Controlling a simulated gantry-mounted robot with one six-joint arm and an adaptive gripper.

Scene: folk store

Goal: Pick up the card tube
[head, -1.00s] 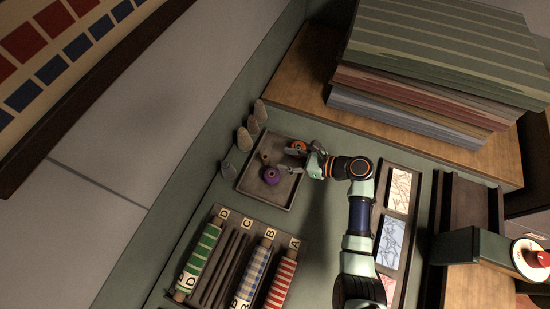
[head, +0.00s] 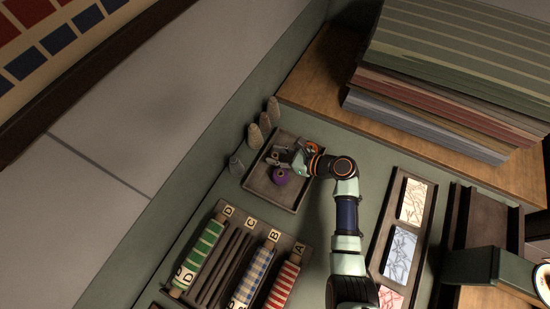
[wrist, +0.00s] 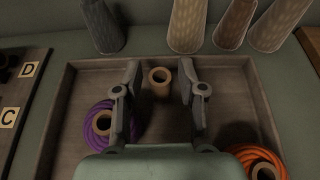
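The card tube (wrist: 160,84) is a short, hollow brown tube standing upright in a shallow dark tray (wrist: 72,85). In the wrist view it sits between the tips of my gripper (wrist: 160,70), with a gap to each finger. My gripper is open and holds nothing. In the head view my gripper (head: 284,160) is over the tray, and the tube there is small and hard to make out beside the fingers.
A purple coil (wrist: 93,118) lies by the left finger, partly behind it. An orange coil (wrist: 262,162) lies at the tray's right. Several cones (wrist: 185,25) stand behind the tray. A rack of cloth rolls (head: 250,273) and a card holder (head: 403,225) stand nearby.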

